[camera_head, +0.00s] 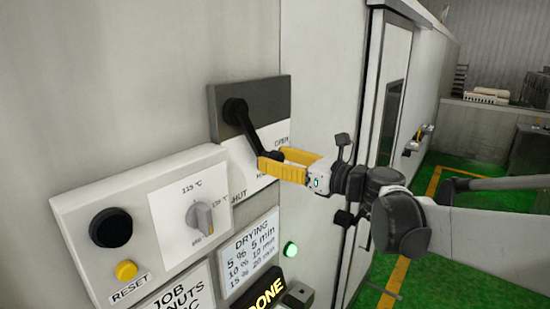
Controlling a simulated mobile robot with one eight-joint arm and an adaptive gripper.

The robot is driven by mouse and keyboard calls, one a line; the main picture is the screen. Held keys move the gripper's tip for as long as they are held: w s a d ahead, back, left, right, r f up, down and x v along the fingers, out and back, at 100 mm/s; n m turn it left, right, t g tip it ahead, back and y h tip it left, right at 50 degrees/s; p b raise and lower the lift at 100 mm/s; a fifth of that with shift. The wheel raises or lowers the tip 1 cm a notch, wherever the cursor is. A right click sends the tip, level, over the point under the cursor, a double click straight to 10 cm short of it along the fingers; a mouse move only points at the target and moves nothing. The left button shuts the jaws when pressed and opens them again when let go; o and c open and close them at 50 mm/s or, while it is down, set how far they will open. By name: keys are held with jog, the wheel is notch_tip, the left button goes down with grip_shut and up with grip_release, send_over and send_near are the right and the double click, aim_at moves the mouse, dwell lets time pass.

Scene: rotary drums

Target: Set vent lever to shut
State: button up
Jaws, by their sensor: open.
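The vent lever (244,124) is a black handle on a round pivot, mounted on a dark and white plate (270,97). The lever points down and to the right from its pivot. The plate reads OPEN at its right, a partly hidden word below that, and SHUT at its lower left. My gripper (270,161) has yellow fingers and is open at the lever's lower end. The fingers hide the tip, and I cannot tell whether they touch it.
Below left is a control panel (75,203) with a black button (111,228), a yellow RESET button (126,270) and a grey temperature knob (200,217). A DRYING sign (249,256) and a lit green button (290,250) sit below the plate. Green floor (450,245) lies right.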

grip_shut()
jog(key=s+a+f+m+b, duration=0.1)
jog(key=s+a+m+b, duration=0.1)
jog(key=s+a+m, duration=0.2)
jog(key=shift+s+f+m, duration=0.35)
jog(key=shift+s+m, duration=0.3)
jog(key=shift+m, duration=0.35)
grip_release()
jog(key=shift+a, duration=0.1)
